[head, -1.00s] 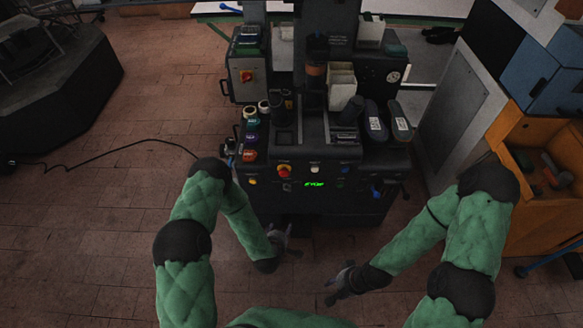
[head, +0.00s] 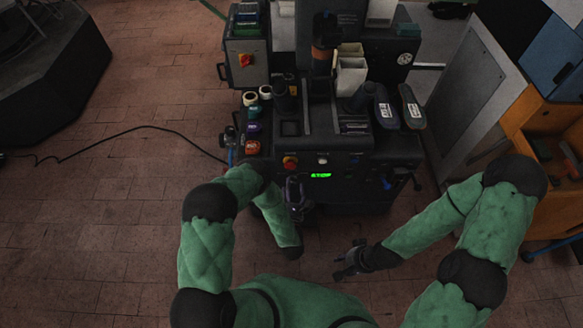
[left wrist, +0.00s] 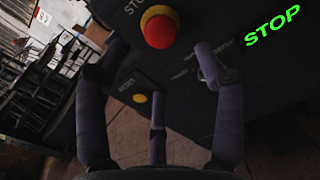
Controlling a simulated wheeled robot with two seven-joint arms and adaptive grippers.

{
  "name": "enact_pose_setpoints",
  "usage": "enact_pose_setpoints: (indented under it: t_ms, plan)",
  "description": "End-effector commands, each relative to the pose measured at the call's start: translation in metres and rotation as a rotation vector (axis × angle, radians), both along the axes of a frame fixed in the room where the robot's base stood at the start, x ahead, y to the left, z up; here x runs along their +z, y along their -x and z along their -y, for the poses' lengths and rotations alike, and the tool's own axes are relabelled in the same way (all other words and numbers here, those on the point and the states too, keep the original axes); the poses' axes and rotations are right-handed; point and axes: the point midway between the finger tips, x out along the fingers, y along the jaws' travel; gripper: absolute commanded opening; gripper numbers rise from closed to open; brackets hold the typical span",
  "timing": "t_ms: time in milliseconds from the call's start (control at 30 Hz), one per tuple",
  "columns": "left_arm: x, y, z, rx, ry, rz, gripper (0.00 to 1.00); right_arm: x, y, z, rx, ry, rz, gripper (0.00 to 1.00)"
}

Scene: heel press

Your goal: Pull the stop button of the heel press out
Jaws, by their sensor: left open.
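The heel press's stop button, a red mushroom head on a yellow collar, sits on the dark front panel (head: 345,163). It shows in the head view (head: 290,162) and at the top middle of the left wrist view (left wrist: 159,27). My left gripper (head: 295,190) is just below and in front of it in the head view. In the left wrist view its three purple-grey fingers (left wrist: 160,65) are spread and empty, with the button beyond the fingertips, apart from them. My right gripper (head: 348,260) hangs low in front of the press, empty, its fingers apart.
A green STOP display (head: 320,175) is right of the button. A yellow button (left wrist: 139,98) is below it. A white button (head: 322,158) is to its right. Coloured spools (head: 252,128) stand at the left, shoes (head: 412,105) at the right. An orange bench (head: 545,120) is far right.

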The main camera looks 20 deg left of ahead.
Motion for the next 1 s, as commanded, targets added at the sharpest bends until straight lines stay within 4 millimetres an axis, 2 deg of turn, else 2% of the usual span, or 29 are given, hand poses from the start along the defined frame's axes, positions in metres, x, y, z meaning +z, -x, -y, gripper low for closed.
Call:
enact_pose_setpoints:
  t_ms: [300,500,700,933,967,1000]
  plan:
    - [-0.002,-0.055,-0.016,0.001,-0.003,0.002,0.69,-0.019,0.000,0.000,0.000,0.000,0.000,0.40]
    - [-0.001,-0.078,-0.023,0.001,-0.002,0.001,0.69,-0.026,0.000,0.000,0.000,0.000,0.000,0.40]
    - [0.000,-0.086,-0.025,0.000,-0.002,-0.001,0.69,-0.027,0.000,0.000,0.000,0.000,0.000,0.40]
    - [0.000,-0.087,-0.025,0.000,-0.002,-0.001,0.69,-0.027,0.000,0.000,0.000,0.000,0.000,0.40]
    - [0.000,-0.087,-0.025,0.000,-0.002,-0.001,0.63,-0.027,0.000,0.000,0.000,0.000,0.000,0.40]
    - [0.000,-0.086,-0.025,0.000,-0.003,-0.002,0.52,-0.027,0.000,0.000,0.000,0.000,0.000,0.40]
